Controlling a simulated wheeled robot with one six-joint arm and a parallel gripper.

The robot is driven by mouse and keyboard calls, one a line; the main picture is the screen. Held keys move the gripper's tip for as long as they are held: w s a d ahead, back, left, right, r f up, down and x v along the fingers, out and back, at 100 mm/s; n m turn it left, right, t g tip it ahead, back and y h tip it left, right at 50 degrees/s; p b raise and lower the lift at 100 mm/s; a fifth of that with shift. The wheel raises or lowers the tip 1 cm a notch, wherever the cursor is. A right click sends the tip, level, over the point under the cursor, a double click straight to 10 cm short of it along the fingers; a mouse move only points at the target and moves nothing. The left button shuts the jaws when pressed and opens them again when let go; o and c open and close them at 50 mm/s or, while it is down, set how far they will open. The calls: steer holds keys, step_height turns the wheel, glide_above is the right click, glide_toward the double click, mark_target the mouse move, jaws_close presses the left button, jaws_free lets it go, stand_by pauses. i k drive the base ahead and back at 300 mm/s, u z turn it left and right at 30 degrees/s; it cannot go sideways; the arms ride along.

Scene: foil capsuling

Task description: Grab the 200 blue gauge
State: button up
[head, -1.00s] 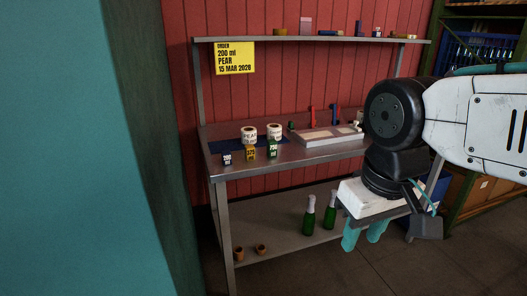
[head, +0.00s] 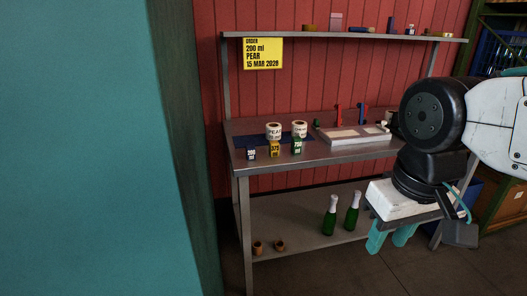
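The 200 blue gauge (head: 251,153) is a small dark blue block with a white "200" label. It stands near the front left of the steel workbench (head: 300,163), at the left end of a short row of gauges. A yellow 375 gauge (head: 275,150) and a green 750 gauge (head: 297,147) stand to its right. My gripper (head: 390,238) hangs at the right, in front of the bench and lower in the picture than the bench top. Its two teal fingers point down with a gap between them, and nothing shows in the gap.
A pale tray (head: 352,136) lies to the right. Green bottles (head: 331,217) stand on the lower shelf. A large teal surface (head: 80,150) fills the left side.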

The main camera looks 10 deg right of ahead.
mark_target(250, 150)
steer(key=z, duration=1.55)
steer(key=i, duration=1.85)
steer(key=u, duration=3.3)
